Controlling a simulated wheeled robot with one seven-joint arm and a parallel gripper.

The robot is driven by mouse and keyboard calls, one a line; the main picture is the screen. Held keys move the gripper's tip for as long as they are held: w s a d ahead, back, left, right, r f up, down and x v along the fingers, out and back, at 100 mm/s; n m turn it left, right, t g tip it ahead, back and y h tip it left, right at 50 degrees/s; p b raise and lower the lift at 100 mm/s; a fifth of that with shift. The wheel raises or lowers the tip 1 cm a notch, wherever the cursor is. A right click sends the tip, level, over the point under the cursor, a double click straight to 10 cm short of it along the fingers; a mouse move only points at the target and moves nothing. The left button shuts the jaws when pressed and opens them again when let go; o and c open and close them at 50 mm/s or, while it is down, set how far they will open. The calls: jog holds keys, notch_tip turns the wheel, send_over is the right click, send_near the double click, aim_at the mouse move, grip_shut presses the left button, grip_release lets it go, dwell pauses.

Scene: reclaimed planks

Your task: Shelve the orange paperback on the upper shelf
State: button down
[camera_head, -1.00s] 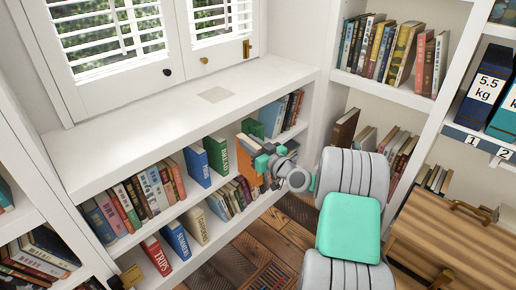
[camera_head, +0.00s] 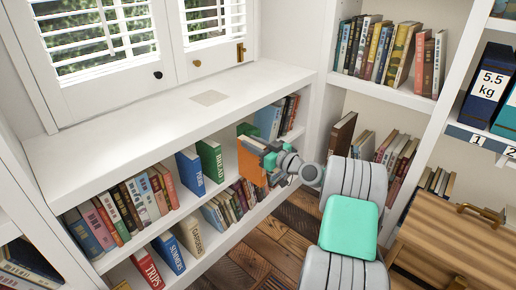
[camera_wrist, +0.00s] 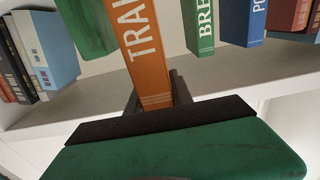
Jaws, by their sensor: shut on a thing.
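The orange paperback (camera_head: 250,165) is held by my gripper (camera_head: 272,160) at the front of the upper shelf (camera_head: 150,222) of the low white bookcase. It is upright in the gap between the green BREAD book (camera_head: 209,160) and a light-blue book (camera_head: 268,121). In the wrist view my gripper (camera_wrist: 155,98) is shut on the orange paperback (camera_wrist: 146,55), whose spine shows white letters.
The blue POLAND-like book (camera_head: 189,171) stands left of the BREAD book. Several books (camera_head: 130,205) fill the shelf's left end. The countertop (camera_head: 150,120) overhangs the shelf. A lower shelf holds a SUMMERS book (camera_head: 168,252). A wooden cabinet (camera_head: 450,235) stands at the right.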

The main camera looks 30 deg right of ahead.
jog(key=x, duration=1)
jog(key=shift+w, duration=0.15)
dwell(0.4)
jog(key=c, duration=1)
grip_release()
jog(key=shift+f, duration=0.15)
jog(key=shift+c, duration=0.2)
